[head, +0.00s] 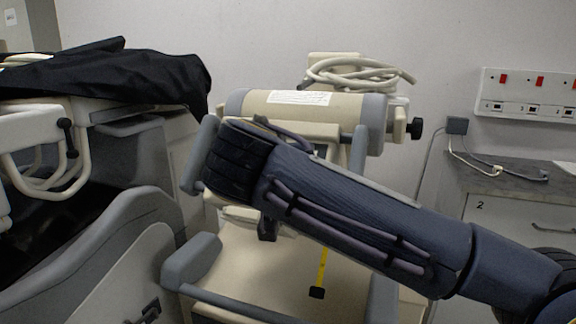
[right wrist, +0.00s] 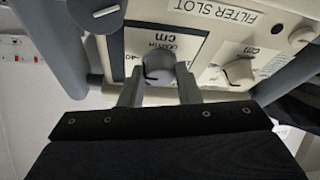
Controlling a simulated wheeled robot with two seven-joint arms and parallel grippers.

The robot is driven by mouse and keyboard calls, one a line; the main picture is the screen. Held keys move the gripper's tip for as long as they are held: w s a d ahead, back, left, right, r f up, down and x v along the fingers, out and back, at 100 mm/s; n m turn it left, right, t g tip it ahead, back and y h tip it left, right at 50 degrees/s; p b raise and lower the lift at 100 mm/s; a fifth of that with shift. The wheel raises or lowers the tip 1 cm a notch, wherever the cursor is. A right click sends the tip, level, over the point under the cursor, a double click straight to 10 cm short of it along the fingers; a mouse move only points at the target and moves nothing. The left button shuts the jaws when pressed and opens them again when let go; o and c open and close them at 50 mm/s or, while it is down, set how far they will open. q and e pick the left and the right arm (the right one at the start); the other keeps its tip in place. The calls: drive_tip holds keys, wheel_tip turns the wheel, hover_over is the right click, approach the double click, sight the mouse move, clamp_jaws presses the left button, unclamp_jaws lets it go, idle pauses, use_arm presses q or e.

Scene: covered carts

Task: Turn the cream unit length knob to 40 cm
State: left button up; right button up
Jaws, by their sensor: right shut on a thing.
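The cream unit (head: 330,107) stands in the middle of the head view, with grey end parts and a cream body. My right arm crosses in front of it and hides its control panel and my right gripper there. In the right wrist view the grey length knob (right wrist: 159,66) sits on a white plate (right wrist: 196,42) marked length and cm, seen upside down. A 40 mark shows to the left of the knob. My right gripper (right wrist: 159,76) is shut on the knob, one finger on each side. The knob's exact setting cannot be read. My left gripper is not in view.
A second knob (right wrist: 240,72) with a cm scale lies right of the gripper, near a FILTER SLOT label (right wrist: 212,12). A grey cart with a black cover (head: 120,78) stands left. A drawer cabinet (head: 520,215) is at the right. A yellow strap (head: 322,268) hangs below.

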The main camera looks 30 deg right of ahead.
idle(0.4)
drive_tip(key=o, duration=1)
drive_tip(key=p+v, duration=0.1)
drive_tip(key=v, duration=0.7)
drive_tip(key=shift+p, duration=0.3)
drive_tip(key=shift+f, duration=0.1)
